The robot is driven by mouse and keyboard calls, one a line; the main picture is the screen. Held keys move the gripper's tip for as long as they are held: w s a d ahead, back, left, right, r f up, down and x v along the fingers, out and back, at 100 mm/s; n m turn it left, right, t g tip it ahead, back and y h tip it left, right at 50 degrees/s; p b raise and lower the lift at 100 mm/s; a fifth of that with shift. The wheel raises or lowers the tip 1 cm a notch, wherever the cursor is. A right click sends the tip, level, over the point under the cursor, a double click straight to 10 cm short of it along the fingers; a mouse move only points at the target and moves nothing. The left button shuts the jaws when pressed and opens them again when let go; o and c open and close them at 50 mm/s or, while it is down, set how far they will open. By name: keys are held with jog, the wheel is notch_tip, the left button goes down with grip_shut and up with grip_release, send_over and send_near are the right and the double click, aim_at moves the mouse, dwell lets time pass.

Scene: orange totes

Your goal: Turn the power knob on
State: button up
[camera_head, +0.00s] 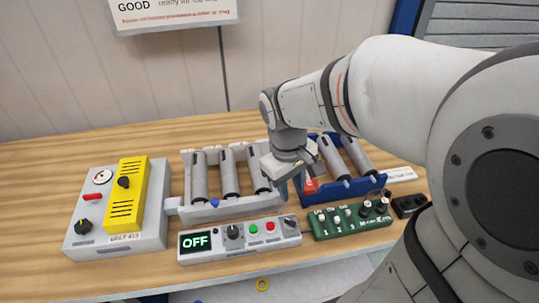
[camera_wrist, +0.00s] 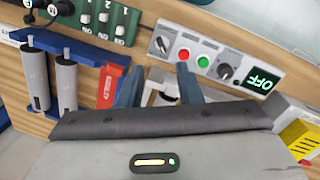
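A grey control panel (camera_head: 240,240) stands near the table's front edge, with a lit display reading OFF (camera_head: 195,241). Beside the display is a black knob (camera_head: 233,232), then a green button, a red button and a second dark knob (camera_head: 289,222). In the wrist view the panel shows at upper right, with the OFF display (camera_wrist: 262,81), the knob by it (camera_wrist: 226,71) and the second knob (camera_wrist: 162,44). I cannot read which knob is labelled power. My gripper (camera_wrist: 160,88) is open and empty, its fingertips apart. In the head view my gripper (camera_head: 297,186) hangs behind the panel's right end, touching no knob.
A grey roller tray (camera_head: 225,208) and a blue roller tray (camera_head: 350,187) with a red part stand behind. A green switch box (camera_head: 350,222) is right of the panel. A grey box (camera_head: 90,245) with a yellow unit (camera_head: 126,205) is at left.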

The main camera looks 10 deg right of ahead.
aim_at(290, 220)
jog(key=f+n+g, duration=0.1)
jog(key=f, duration=0.4)
jog(key=w+f+n+g+h, duration=0.1)
jog(key=f, duration=0.4)
jog(key=w+f+n, duration=0.1)
jog(key=f+n, duration=0.1)
jog(key=f, duration=0.3)
jog(key=shift+d+f+g+h+b, duration=0.25)
jog(key=shift+d+g+h+b, duration=0.05)
jog(key=shift+g+h+b, duration=0.1)
jog(key=shift+c, duration=0.3)
grip_shut()
